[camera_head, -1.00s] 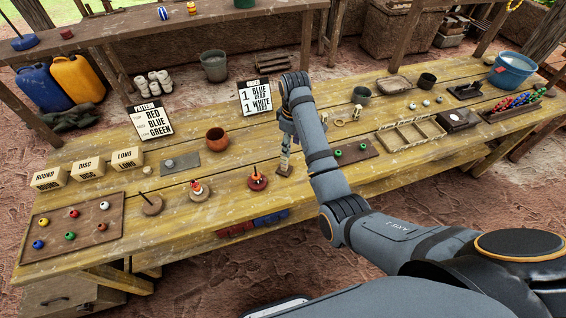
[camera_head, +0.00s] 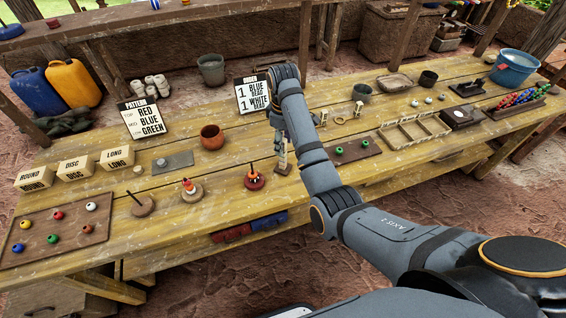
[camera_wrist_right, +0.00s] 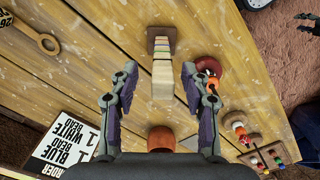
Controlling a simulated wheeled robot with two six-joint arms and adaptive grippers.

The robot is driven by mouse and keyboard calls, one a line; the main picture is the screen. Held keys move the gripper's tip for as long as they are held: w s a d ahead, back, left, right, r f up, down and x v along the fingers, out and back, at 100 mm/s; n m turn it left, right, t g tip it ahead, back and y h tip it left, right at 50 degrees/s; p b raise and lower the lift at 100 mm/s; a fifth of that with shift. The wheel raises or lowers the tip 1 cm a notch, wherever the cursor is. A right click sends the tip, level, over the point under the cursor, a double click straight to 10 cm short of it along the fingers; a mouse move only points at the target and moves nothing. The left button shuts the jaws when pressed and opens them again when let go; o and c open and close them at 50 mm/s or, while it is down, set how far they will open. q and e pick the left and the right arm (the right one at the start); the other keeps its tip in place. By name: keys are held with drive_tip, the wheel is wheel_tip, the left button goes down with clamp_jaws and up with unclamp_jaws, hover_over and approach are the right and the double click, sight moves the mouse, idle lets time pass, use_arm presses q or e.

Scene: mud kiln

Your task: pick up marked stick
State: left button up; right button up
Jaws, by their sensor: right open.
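The marked stick, a pale upright stick with darker bands, stands on a small square brown base on the table. In the right wrist view the stick (camera_wrist_right: 162,72) rises between the two fingers of my right gripper (camera_wrist_right: 160,82), with a gap on each side. The fingers are apart and hold nothing. In the head view the right gripper (camera_head: 279,130) is over the stick (camera_head: 283,160) and hides its upper part. A dark jointed shape, likely my left gripper (camera_wrist_right: 308,22), shows small at the wrist view's right edge; its jaws are unclear.
A peg base with an orange ring (camera_head: 254,179) stands close left of the stick. An orange-brown pot (camera_head: 212,136) and the order card (camera_head: 253,93) are behind. A board with green beads (camera_head: 355,151) lies to the right. The table's front edge is near.

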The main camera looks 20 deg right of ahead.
drive_tip(key=b, duration=0.2)
hover_over(283, 168)
drive_tip(key=w, duration=0.1)
drive_tip(key=f, duration=0.4)
drive_tip(key=shift+w+d+f, duration=0.15)
drive_tip(key=shift+w+f, duration=0.05)
drive_tip(key=shift+f, duration=0.1)
drive_tip(key=shift+s+r, duration=0.1)
drive_tip(key=shift+s, duration=0.05)
drive_tip(key=c, duration=0.4)
clamp_jaws()
use_arm(q)
wheel_tip(283, 168, down, 2)
drive_tip(key=shift+f, duration=0.25)
drive_tip(key=shift+r+p, duration=0.15)
drive_tip(key=shift+p, duration=0.2)
use_arm(e)
drive_tip(key=shift+r, duration=0.1)
